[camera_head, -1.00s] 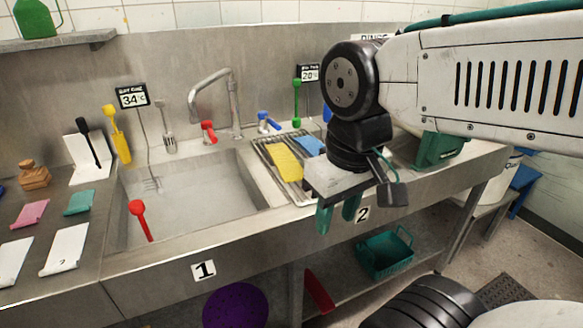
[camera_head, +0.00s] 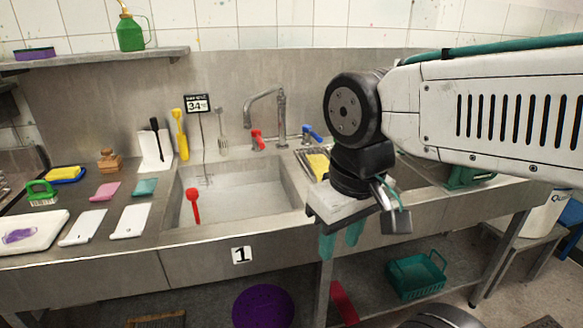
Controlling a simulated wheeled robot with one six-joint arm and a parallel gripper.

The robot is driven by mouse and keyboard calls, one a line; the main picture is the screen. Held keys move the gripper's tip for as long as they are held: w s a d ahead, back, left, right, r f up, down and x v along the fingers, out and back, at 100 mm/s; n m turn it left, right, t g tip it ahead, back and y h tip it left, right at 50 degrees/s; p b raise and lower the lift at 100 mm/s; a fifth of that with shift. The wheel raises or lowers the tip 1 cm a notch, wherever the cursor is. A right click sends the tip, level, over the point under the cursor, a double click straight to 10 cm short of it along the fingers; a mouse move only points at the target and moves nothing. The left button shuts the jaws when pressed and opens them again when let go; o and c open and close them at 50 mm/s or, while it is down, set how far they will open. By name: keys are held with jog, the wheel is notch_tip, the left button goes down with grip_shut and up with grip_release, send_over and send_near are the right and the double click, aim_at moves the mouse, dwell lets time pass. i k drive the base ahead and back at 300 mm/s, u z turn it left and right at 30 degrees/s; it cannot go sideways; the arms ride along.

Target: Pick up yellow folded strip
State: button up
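A yellow flat piece (camera_head: 319,164), which looks like the folded strip, lies on the wire rack (camera_head: 303,155) right of the sink basin. My arm hides its right part. A yellow block also lies in a blue tray (camera_head: 67,175) at the far left; its exact kind is too small to tell. My gripper (camera_head: 341,240) points down in front of the sink's front edge, below and a little right of the yellow piece.
The sink basin (camera_head: 235,190) holds a red-headed tool (camera_head: 194,204). Pink (camera_head: 105,191) and teal (camera_head: 144,187) pieces lie on the left counter near white cards (camera_head: 131,220). A tap (camera_head: 281,115) stands behind the basin.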

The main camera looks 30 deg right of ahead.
aim_at(319, 163)
jog(key=z, duration=0.2)
jog(key=i, duration=0.9)
jog(key=z, duration=0.75)
